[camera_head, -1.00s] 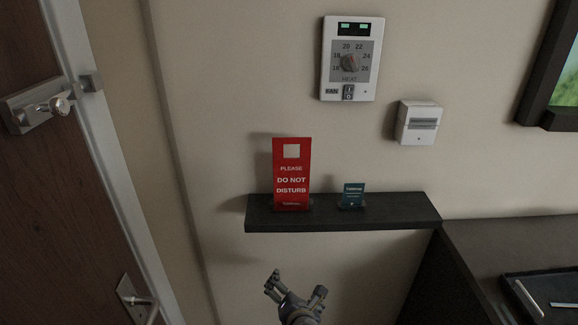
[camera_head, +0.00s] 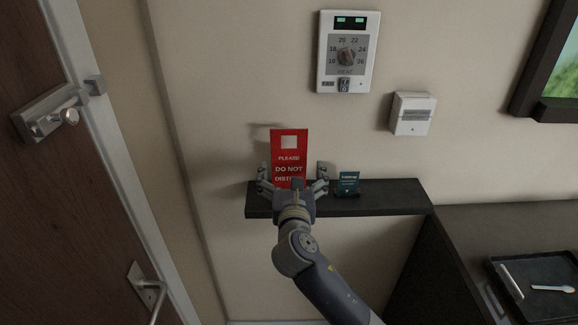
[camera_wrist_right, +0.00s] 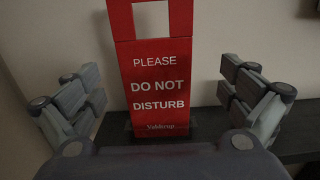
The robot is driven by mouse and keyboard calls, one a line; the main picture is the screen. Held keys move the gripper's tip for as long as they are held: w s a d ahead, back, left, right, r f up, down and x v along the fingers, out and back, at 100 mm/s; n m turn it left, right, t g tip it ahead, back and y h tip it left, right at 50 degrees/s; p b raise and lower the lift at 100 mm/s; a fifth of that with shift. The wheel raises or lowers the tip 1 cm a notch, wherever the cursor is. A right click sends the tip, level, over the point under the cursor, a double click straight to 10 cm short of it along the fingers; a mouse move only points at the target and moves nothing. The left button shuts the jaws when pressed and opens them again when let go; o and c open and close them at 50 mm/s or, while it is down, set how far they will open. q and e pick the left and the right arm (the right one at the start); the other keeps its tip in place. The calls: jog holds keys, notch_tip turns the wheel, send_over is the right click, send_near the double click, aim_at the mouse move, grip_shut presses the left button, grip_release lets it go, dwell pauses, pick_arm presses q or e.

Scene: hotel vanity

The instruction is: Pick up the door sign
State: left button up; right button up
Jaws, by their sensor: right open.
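The door sign (camera_head: 289,151) is a red upright card reading "PLEASE DO NOT DISTURB" with a square cut-out near its top. It stands on the dark shelf (camera_head: 395,197) against the wall. My right gripper (camera_head: 292,172) is open, with one finger on each side of the sign. In the right wrist view the sign (camera_wrist_right: 158,80) stands between the spread fingers (camera_wrist_right: 162,100), with a clear gap on both sides. Its lower part is hidden behind my gripper in the head view. My left gripper is not in view.
A thermostat (camera_head: 347,52) and a white wall box (camera_head: 412,114) are above. A wooden door (camera_head: 60,200) is at left. A desk with a black tray (camera_head: 540,285) is at right.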

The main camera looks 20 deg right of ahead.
aim_at(289, 158)
jog(key=shift+w+r, duration=0.2)
jog(key=shift+w, duration=0.1)
jog(key=p+x, duration=0.1)
jog(key=x, duration=0.3)
jog(key=shift+a+r+p, duration=0.15)
jog(key=shift+a+p, duration=0.1)
jog(key=shift+p, duration=0.1)
jog(key=shift+w+d, duration=0.1)
jog(key=shift+w, duration=0.25)
jog(key=shift+s, duration=0.1)
jog(key=c, duration=1.2)
